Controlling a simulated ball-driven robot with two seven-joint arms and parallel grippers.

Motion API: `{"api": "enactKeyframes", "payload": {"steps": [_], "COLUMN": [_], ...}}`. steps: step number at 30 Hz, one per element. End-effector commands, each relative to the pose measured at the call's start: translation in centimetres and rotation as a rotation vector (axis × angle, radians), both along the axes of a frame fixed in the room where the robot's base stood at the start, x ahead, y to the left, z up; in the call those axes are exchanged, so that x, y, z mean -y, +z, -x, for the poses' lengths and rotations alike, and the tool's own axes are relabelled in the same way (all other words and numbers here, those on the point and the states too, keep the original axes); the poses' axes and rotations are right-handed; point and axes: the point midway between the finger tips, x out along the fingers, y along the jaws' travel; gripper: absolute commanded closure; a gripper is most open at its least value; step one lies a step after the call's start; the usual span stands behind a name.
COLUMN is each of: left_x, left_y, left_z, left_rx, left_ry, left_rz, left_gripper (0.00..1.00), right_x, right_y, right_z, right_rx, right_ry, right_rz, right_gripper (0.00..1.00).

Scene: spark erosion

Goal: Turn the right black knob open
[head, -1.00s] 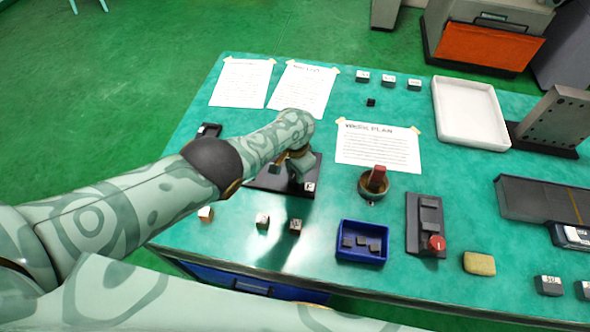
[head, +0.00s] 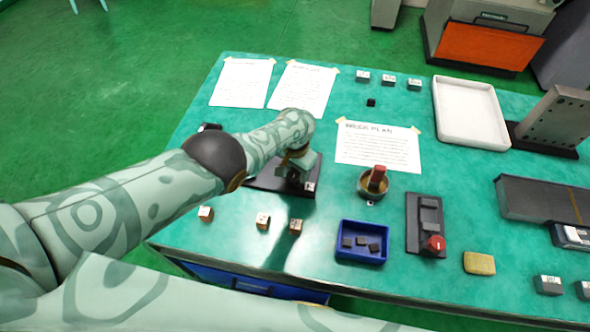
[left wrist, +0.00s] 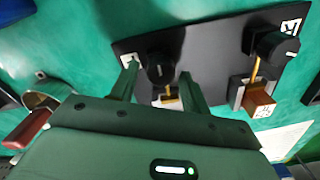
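A dark panel (head: 262,184) lies on the green table, largely hidden by my left arm in the head view. The left wrist view looks at this panel (left wrist: 212,48) turned round, with two black knobs. The right black knob (left wrist: 160,70), on the cup's side, is between the two fingers of my left gripper (left wrist: 158,72). The fingers are open on either side of it, and a gap shows. The other black knob (left wrist: 276,46) stands apart, above a brass stem and brown block. In the head view my left gripper (head: 298,168) is over the panel. My right gripper is out of view.
A cup with a red-handled tool (head: 374,184) stands right of the panel. A blue tray (head: 362,256) with small dark blocks and a switch box with a red knob (head: 433,243) are nearby. Small labelled cubes (head: 263,221) lie in front. Papers (head: 378,147) lie behind.

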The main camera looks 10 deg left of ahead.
Motion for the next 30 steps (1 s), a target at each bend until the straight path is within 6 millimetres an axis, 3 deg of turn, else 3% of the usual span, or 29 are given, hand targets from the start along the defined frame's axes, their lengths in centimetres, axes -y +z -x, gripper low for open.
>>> {"api": "enactKeyframes", "payload": {"steps": [8, 13, 24, 30], "left_x": [-0.1, -0.1, 0.0, 0.0], "left_y": [0.0, 1.5, 10.4, 14.3], "left_z": [0.0, 0.0, -0.1, -0.1], "left_rx": [0.000, 0.001, 0.001, 0.000], "left_ry": [-0.001, -0.002, -0.001, -0.002], "left_rz": [-0.001, -0.002, 0.000, -0.001], "left_gripper": [0.48, 0.48, 0.48, 0.48], "right_x": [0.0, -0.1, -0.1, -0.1], "right_y": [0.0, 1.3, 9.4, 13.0], "right_z": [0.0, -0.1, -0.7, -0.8], "right_rx": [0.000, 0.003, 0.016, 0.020], "right_ry": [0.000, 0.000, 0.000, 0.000], "right_rz": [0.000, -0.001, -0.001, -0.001], "right_gripper": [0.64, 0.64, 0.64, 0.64]}}
